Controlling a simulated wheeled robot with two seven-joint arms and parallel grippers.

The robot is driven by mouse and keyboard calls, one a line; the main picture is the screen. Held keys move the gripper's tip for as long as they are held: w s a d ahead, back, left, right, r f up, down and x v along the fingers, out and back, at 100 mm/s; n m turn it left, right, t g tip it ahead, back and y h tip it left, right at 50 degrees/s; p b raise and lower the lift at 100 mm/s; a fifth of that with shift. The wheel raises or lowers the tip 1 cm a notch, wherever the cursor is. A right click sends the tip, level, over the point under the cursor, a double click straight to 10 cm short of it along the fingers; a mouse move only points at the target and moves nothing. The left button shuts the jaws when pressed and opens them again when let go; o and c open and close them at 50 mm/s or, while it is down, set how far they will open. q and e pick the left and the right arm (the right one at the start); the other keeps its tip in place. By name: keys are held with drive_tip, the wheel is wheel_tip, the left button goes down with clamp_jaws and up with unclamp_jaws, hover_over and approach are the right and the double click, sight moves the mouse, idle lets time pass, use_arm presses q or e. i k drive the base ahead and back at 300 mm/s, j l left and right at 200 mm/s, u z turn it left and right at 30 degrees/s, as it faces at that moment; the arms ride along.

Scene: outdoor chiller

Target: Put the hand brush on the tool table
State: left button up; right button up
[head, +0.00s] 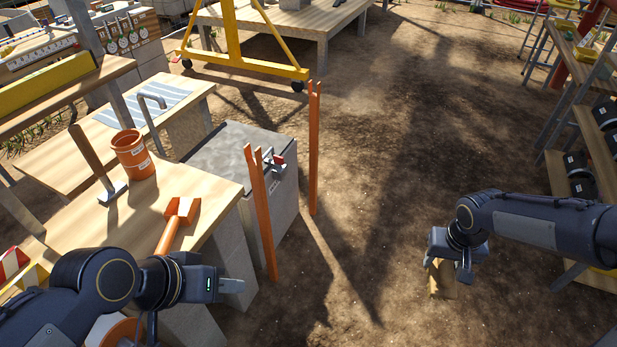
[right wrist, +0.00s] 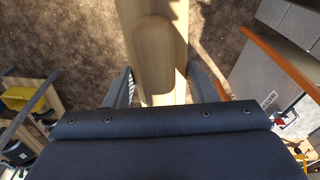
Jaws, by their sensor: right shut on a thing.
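My right gripper (head: 452,272) is shut on a pale wooden piece, which I take to be the hand brush (head: 442,283), held over the bare dirt at the right. In the right wrist view the brush's wooden body (right wrist: 155,45) runs between the two fingers of the right gripper (right wrist: 162,88); no bristles show.
A grey box unit (head: 230,150) stands right of the table, with orange posts (head: 314,150) (head: 262,215) beside it. A rack with black items (head: 580,165) stands at the far right. Open dirt lies between.

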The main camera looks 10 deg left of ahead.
sight(145, 213)
drive_tip(key=i+u, duration=0.15)
drive_tip(key=u, duration=0.25)
drive_tip(key=i+u, duration=0.15)
drive_tip(key=u, duration=0.3)
drive_tip(key=i+l+u, duration=0.15)
drive_tip(key=u, duration=0.25)
drive_tip(key=i+l+u, duration=0.1)
drive_tip(key=u, duration=0.3)
drive_tip(key=i+l+u, duration=0.1)
drive_tip(key=l+u, duration=0.15)
drive_tip(key=u, duration=0.2)
drive_tip(key=i+l+u, duration=0.1)
drive_tip(key=u, duration=0.3)
drive_tip(key=i+l+u, duration=0.15)
drive_tip(key=u, duration=0.2)
drive_tip(key=l+u, duration=0.2)
drive_tip(key=u, duration=0.2)
drive_tip(key=i+l+u, duration=0.15)
drive_tip(key=u, duration=0.25)
